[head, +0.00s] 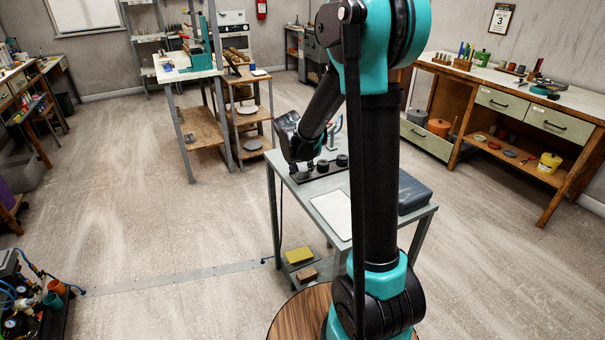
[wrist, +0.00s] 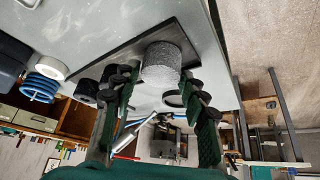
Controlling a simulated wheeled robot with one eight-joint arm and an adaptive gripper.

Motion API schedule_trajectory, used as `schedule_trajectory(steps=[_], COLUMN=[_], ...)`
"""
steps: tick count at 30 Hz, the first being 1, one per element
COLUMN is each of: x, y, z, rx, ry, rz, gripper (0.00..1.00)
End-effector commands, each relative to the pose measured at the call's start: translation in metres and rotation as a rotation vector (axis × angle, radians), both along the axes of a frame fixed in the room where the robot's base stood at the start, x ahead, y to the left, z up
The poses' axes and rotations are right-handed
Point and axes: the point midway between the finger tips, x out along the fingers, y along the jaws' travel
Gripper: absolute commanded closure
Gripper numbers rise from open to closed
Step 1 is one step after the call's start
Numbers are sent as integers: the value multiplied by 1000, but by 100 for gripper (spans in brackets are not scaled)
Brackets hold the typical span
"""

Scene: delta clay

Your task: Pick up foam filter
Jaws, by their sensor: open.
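A grey, speckled, rough-looking cylinder (wrist: 160,62), which I take to be the foam filter, stands on a flat black tray (wrist: 112,62) in the wrist view. My gripper (wrist: 157,84) is open, with one finger to each side of the cylinder's near end. No contact shows, and I cannot tell how far the cylinder reaches between the fingers. In the head view, my gripper (head: 299,167) is low over the left end of the tray (head: 318,176) on the grey table. The cylinder is not clear there, being hidden by the gripper.
Dark round pieces (head: 342,160) stand farther along the tray. A white sheet (head: 333,212) and a dark box (head: 411,191) lie on the same table (head: 375,229). In the wrist view, a blue coil (wrist: 42,85) is at left. Open floor lies left of the table.

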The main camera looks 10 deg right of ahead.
Motion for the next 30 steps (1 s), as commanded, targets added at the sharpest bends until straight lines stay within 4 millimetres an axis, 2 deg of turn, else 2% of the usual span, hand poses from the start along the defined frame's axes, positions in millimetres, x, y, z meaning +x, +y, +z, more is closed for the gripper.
schedule_trajectory(steps=[6,14,20,30], x=[8,8,8,8], y=[-4,-4,-4,-4], z=[-16,-17,-17,-14], rx=[1,1,1,1], ry=[0,0,0,0], rz=[0,0,0,0], gripper=[57,57,81,82])
